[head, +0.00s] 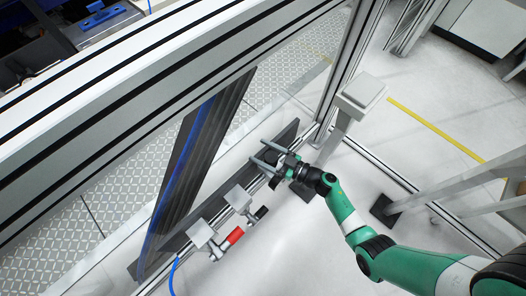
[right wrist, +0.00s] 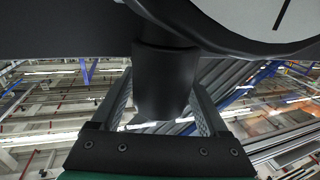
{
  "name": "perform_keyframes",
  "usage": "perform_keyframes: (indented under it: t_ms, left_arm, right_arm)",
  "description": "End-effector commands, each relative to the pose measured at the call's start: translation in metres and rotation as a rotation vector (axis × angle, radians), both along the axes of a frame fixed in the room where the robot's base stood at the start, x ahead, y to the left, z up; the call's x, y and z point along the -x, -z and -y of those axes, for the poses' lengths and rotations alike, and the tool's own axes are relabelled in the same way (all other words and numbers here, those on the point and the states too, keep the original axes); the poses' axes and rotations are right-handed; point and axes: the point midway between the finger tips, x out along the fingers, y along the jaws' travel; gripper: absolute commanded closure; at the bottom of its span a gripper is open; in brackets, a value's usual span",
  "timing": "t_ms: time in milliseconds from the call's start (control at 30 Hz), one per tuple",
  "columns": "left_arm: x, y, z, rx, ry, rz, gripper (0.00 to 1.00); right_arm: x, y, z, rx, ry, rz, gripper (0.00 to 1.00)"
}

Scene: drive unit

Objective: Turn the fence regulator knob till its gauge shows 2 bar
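My right gripper (head: 267,153) is at the fence's lower rail in the head view, its two grey fingers spread apart. In the right wrist view a dark, tapered knob (right wrist: 165,85) hangs between the fingers, one on each side. Slivers of background show beside its lower end; contact higher up cannot be made out. Above it, part of the gauge (right wrist: 262,14) shows a white face and a black needle. Its scale and numbers are out of frame, so the pressure cannot be read. My left gripper is not in view.
Left of the gripper, two grey box fittings (head: 238,197) sit on the rail, one near a red handle (head: 235,236). A blue hose (head: 173,272) runs below. A grey post (head: 345,115) stands close right of the gripper. The pale floor beyond is fairly clear.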

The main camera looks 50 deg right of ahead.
Motion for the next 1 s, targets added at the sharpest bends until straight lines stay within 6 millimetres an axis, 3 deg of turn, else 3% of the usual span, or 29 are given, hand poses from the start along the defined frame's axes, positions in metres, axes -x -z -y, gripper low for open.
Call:
perform_keyframes:
  t_ms: [33,400,767,1000]
  left_arm:
    - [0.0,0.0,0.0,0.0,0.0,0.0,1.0]
    - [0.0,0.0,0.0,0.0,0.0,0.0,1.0]
    - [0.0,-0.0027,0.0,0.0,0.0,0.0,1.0]
    - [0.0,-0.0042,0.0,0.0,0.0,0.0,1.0]
  right_arm:
    - [0.0002,0.0001,0.0001,0.0,0.0,0.0,0.34]
    - [0.0004,0.0002,0.0002,0.0,0.0,0.0,0.98]
    - [0.0003,-0.0008,-0.0002,0.002,-0.054,0.001,0.98]
    - [0.0013,-0.0005,-0.0035,0.002,-0.201,0.001,0.98]
